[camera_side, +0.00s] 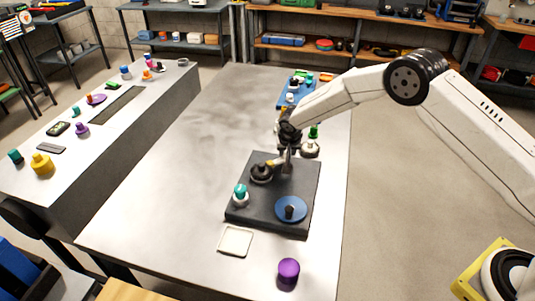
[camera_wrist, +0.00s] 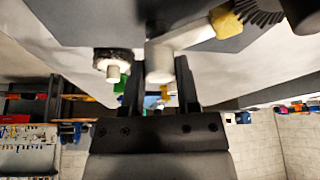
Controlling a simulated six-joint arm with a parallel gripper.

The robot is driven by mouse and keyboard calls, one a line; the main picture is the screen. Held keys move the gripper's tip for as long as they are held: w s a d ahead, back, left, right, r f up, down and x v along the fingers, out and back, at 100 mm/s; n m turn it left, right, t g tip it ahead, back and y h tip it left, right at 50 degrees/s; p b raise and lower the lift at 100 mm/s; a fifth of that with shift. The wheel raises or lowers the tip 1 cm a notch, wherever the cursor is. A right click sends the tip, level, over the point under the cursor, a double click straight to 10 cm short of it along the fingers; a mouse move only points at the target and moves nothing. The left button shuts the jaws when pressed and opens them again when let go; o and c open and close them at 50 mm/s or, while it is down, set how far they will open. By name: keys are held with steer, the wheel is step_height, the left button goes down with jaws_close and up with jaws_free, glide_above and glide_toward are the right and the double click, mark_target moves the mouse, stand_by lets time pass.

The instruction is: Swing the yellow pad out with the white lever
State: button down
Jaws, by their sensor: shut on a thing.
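The white lever (camera_wrist: 190,36) is an arm with a round upright post at its near end. It runs from the post to the small yellow pad (camera_wrist: 225,22). In the wrist view, my gripper (camera_wrist: 158,78) is shut on the post, one finger on each side. The pad sits close to the toothed rim of the black round brush (camera_wrist: 258,8); whether they touch is not clear. In the side view, my gripper (camera_side: 286,158) hides most of the lever over the dark board (camera_side: 262,218), with the yellow pad (camera_side: 270,162) beside the black brush (camera_side: 261,174).
On the board stand a teal-topped knob (camera_side: 240,193) and a blue disc (camera_side: 291,209). A pale round piece (camera_side: 310,149) is near its back edge. A white tile (camera_side: 235,242) and purple cylinder (camera_side: 288,270) lie in front. The table's left is clear.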

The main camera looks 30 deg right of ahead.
mark_target(278, 161)
steer(key=m, duration=0.3)
steer(key=m+g+h, duration=0.1)
steer(key=m, duration=0.2)
steer(key=shift+w+a+g+h, duration=0.1)
steer(key=shift+a+g+h, duration=0.05)
steer(key=shift+g+h, duration=0.15)
steer(key=m+g, duration=0.1)
steer(key=m, duration=0.1)
steer(key=m+g, duration=0.1)
steer(key=m, duration=0.2)
steer(key=shift+m+h, duration=0.3)
steer(key=shift+c, duration=1.6)
jaws_free()
steer(key=v, duration=0.7)
steer(key=shift+a+r, duration=0.2)
steer(key=shift+r, duration=0.15)
